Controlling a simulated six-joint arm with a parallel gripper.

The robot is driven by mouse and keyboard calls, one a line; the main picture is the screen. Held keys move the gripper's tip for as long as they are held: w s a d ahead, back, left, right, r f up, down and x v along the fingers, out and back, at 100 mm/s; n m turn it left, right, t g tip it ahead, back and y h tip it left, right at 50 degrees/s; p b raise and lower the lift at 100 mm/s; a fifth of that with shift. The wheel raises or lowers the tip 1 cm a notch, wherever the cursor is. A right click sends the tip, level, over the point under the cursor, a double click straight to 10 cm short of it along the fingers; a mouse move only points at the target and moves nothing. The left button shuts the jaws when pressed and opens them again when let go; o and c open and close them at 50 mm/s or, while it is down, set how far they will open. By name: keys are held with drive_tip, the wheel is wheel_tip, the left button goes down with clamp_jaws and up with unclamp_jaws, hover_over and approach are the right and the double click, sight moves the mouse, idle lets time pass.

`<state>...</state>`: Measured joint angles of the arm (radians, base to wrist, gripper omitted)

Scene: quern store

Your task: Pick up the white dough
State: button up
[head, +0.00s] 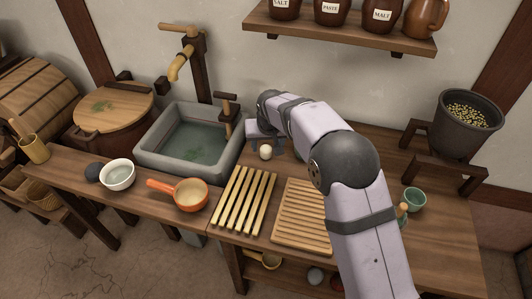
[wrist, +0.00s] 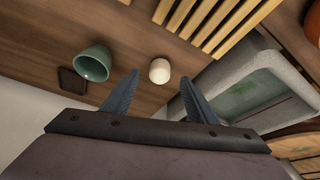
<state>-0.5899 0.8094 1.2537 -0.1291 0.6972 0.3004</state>
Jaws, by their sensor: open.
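In the wrist view the dough (wrist: 160,71) stands ahead of my gripper (wrist: 159,77), in line with the gap between the two fingers. My gripper is open, with nothing held between its fingers. In the head view my gripper (head: 263,135) is by the dough, and its fingers are hard to make out. Whether a finger touches the dough, I cannot tell.
The stone sink (head: 152,152) and its tap (head: 180,68) stand left of the dough. A slatted rack (head: 243,200) lies in front. In the wrist view a green cup (wrist: 92,62) and a dark square piece (wrist: 72,82) are left of the dough. A shelf (head: 340,32) hangs above.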

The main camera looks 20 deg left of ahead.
sight(267, 150)
drive_tip(key=shift+x, duration=0.75)
drive_tip(key=shift+f, duration=0.15)
drive_tip(key=shift+p+x, duration=0.9)
drive_tip(key=shift+x, duration=1.55)
drive_tip(key=shift+w, duration=0.1)
drive_tip(key=c, duration=1.2)
